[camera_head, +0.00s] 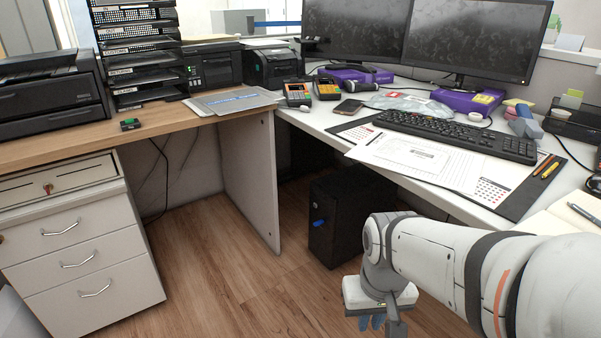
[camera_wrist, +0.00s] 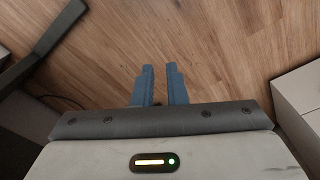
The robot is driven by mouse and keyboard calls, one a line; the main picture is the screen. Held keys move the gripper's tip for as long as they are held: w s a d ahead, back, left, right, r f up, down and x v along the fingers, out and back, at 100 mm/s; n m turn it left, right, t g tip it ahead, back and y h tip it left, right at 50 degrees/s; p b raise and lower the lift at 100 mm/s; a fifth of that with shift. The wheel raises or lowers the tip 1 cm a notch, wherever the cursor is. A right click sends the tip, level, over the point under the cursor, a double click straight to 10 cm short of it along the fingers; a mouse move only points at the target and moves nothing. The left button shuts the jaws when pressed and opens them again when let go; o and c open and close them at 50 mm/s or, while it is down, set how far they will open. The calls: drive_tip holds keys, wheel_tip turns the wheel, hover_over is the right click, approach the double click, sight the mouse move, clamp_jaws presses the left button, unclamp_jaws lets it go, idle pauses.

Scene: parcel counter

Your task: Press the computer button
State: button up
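The computer (camera_head: 350,212) is a black tower standing upright on the wood floor under the right-hand desk. A small blue part (camera_head: 318,223) sits on its front face; I cannot tell whether this is the button. My gripper (camera_head: 370,322) points down at the bottom of the head view, in front of and below the tower, apart from it. My arm covers part of the view right of the tower. In the wrist view my gripper's blue fingers (camera_wrist: 160,68) stand close together with a narrow, empty gap, floor showing between them. The button does not clearly show in the wrist view.
The white desk (camera_head: 460,208) overhangs the tower, with a keyboard (camera_head: 455,136) and papers on top. A pale side panel (camera_head: 250,180) stands left of the tower. A drawer cabinet (camera_head: 75,245) is at far left. The floor (camera_head: 215,265) between is clear.

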clamp_jaws()
idle(1.2)
wheel_tip(320, 180, up, 3)
drive_tip(key=p, duration=0.3)
drive_tip(key=shift+a+r, duration=0.1)
drive_tip(key=shift+r, duration=0.1)
drive_tip(key=shift+s, duration=0.1)
